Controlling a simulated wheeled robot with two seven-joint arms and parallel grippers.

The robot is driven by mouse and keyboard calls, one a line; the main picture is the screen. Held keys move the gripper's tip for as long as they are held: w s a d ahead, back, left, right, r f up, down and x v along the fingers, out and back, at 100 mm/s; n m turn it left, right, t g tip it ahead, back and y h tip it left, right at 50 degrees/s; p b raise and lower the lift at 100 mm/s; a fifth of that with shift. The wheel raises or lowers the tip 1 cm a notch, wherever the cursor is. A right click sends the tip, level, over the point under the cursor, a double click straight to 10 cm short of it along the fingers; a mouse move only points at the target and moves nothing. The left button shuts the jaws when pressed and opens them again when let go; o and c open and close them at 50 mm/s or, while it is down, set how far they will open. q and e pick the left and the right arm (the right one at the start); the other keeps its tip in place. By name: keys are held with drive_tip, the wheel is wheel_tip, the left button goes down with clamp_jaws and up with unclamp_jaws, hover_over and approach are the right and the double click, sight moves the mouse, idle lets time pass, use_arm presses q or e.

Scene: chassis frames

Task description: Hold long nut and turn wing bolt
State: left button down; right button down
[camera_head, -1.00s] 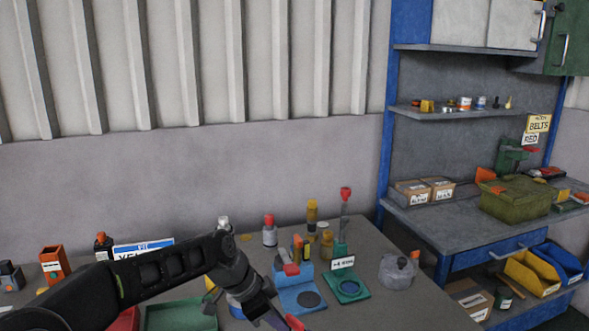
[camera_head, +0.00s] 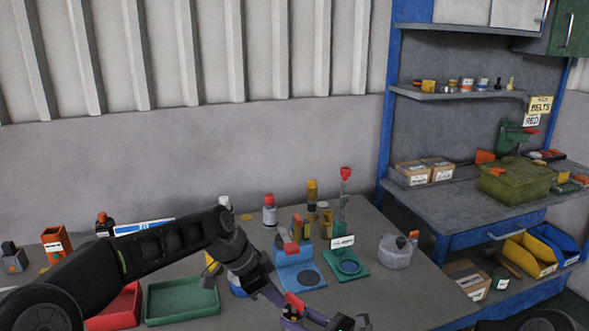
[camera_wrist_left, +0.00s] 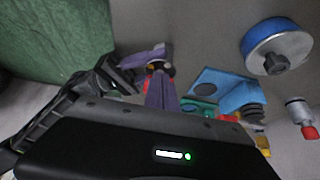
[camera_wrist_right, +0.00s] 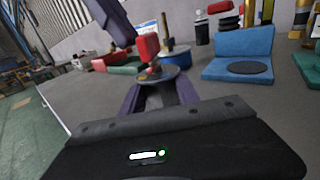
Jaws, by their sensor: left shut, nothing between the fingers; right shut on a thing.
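My right gripper (camera_wrist_right: 157,92) has purple fingers shut on a grey round part (camera_wrist_right: 155,76), which I cannot firmly name as the long nut or the wing bolt. My left gripper (camera_wrist_right: 146,46) is shut and empty, its red tip just above that part; whether they touch is unclear. In the head view my left gripper (camera_head: 293,302) is at the bottom centre, close to my right gripper (camera_head: 312,320), which the lower edge partly cuts off. In the left wrist view the purple fingers (camera_wrist_left: 160,75) are together and hide most of the held part.
A blue stand (camera_head: 297,279) and a teal stand (camera_head: 348,268) are behind the grippers. A grey can (camera_head: 397,251) stands to their right. Green (camera_head: 182,300) and red (camera_head: 117,309) trays are at left. A blue-rimmed disc with a dark knob (camera_wrist_left: 276,64) lies nearby. The table's front right is clear.

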use_arm(q)
drive_tip(key=shift+w+a, duration=0.1)
drive_tip(key=shift+w, duration=0.5)
drive_tip(key=shift+w, duration=0.15)
drive_tip(key=shift+a, duration=0.1)
idle(0.3)
drive_tip(key=shift+a, duration=0.3)
wheel_tip(320, 180, up, 6)
idle(0.7)
